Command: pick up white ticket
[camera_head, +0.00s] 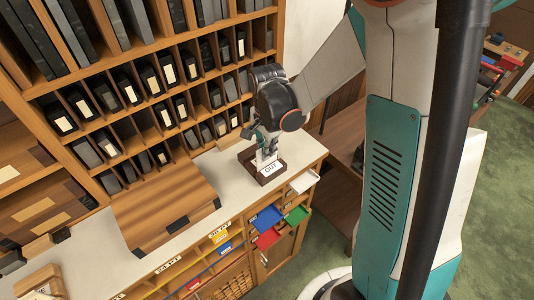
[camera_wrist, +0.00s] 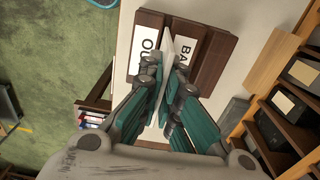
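The white ticket (camera_wrist: 167,48) is a thin white piece standing up from a dark brown tray (camera_wrist: 213,72), seen nearly edge-on in the wrist view. My gripper (camera_wrist: 165,78) points down over the tray, with a finger on each side of the ticket and the pads closed against it. In the head view my gripper (camera_head: 266,143) is just above the small brown tray (camera_head: 247,159), and the white ticket (camera_head: 264,156) shows below the fingers. The ticket's lower end is at the tray. Whether it touches the tray's floor cannot be told.
The tray carries an OUT label (camera_head: 270,169) and stands on a pale counter (camera_head: 92,262). A wooden shelf with many pigeonholes (camera_head: 150,100) rises behind it. A striped wooden box (camera_head: 165,205) sits to the left. Open coloured drawers (camera_head: 267,219) jut out below the counter's front.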

